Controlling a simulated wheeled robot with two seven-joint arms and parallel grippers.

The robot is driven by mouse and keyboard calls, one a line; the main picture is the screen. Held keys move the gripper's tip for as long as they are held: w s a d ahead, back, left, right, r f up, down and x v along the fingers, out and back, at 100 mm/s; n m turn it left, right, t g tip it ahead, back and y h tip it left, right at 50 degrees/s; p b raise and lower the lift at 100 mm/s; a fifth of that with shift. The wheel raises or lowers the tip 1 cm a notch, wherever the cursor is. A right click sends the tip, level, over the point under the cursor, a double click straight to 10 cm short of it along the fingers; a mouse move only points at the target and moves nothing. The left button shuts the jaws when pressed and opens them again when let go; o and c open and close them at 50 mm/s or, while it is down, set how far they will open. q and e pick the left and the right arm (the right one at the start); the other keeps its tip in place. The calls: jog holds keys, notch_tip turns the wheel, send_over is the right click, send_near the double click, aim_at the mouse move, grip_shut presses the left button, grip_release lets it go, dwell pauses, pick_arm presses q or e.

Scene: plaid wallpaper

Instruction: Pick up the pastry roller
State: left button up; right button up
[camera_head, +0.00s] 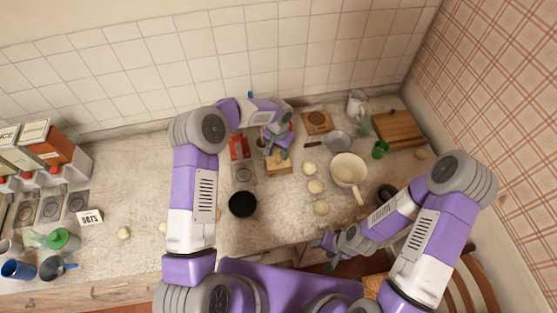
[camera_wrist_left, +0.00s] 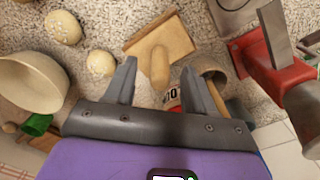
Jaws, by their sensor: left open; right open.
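The pastry roller (camera_head: 279,168) is a light wooden piece lying on the counter, with a wide flat-looking body and a rounded handle. In the left wrist view the pastry roller (camera_wrist_left: 160,45) is in the upper middle, its handle pointing toward my gripper. My left gripper (camera_head: 275,150) is open and just behind and above it. In the left wrist view the handle shows between the two fingertips of my left gripper (camera_wrist_left: 158,68); contact cannot be told. My right gripper (camera_head: 324,241) is open and empty near the counter's front edge.
A red appliance (camera_wrist_left: 292,78) and a can-like container (camera_wrist_left: 207,68) are close to my left gripper. Several buns (camera_head: 316,186) and a cream pan (camera_head: 347,170) lie to the right. A black bowl (camera_head: 242,204) stands front left.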

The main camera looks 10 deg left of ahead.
pick_arm(q)
notch_tip(320, 180, down, 4)
jog(key=shift+w+r+b, duration=0.1)
jog(key=shift+r+b, duration=0.1)
jog(key=shift+b, duration=0.3)
jog(key=shift+r, duration=0.1)
grip_shut()
notch_tip(320, 180, up, 9)
jog(key=p, duration=0.2)
jog(key=shift+r+p, duration=0.1)
jog(key=shift+p, duration=0.25)
jog(key=shift+r, duration=0.45)
